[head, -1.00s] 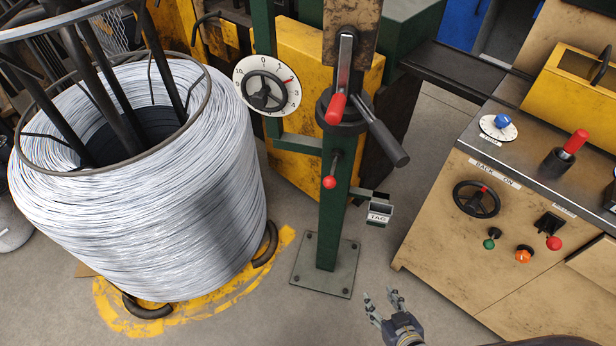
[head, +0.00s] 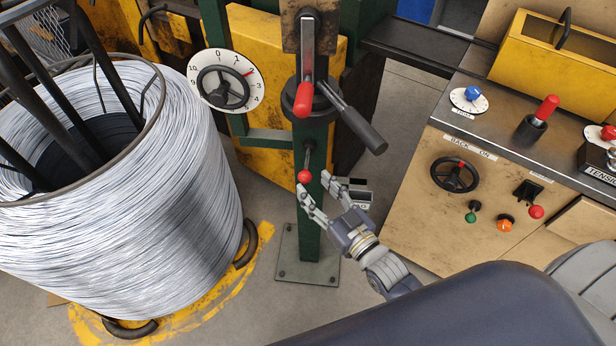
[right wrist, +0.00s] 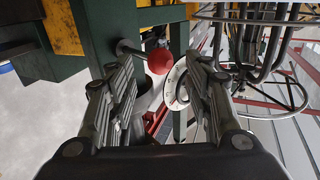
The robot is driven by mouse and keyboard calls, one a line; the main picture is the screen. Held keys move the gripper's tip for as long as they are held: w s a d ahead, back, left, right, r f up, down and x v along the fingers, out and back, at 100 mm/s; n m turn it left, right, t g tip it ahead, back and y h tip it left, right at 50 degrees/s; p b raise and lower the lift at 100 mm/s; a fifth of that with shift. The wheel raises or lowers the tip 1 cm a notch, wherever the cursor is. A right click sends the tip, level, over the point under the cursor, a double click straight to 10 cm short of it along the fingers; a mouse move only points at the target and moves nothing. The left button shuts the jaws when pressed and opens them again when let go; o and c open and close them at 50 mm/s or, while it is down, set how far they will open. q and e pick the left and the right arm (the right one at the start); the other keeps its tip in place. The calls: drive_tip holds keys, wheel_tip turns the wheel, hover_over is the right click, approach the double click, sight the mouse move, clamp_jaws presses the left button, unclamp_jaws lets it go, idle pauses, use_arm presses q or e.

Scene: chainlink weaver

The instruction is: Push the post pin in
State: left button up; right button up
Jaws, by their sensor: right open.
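The post pin has a red ball knob (head: 304,176) on a thin dark rod and sticks out of the front of the green post (head: 314,215), below the levers. My right gripper (head: 322,184) is open and empty, just below and to the right of the knob, with one finger near it. In the right wrist view the red knob (right wrist: 160,61) shows ahead, between and beyond the open fingertips (right wrist: 158,75). I see no clear contact between finger and knob. My left gripper is not in view.
A large wire coil (head: 130,210) stands at left. A red-handled lever (head: 303,100) and a dark-gripped lever (head: 362,130) hang above the pin. A numbered dial (head: 225,82) is at left. A small tag box (head: 356,194) is behind my gripper. A control cabinet (head: 430,215) stands at right.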

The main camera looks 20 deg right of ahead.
sight(309, 181)
drive_tip(key=shift+x, duration=1.8)
clamp_jaws()
drive_tip(key=w, duration=0.1)
drive_tip(key=w+d, duration=0.2)
drive_tip(key=w, duration=0.1)
drive_tip(key=shift+w+r, duration=0.1)
drive_tip(key=shift+r, duration=0.1)
drive_tip(key=shift+c, duration=1.3)
unclamp_jaws()
drive_tip(key=shift+o, duration=1.3)
drive_tip(key=shift+w, duration=0.15)
drive_tip(key=shift+w+f, duration=0.1)
drive_tip(key=shift+f, duration=0.1)
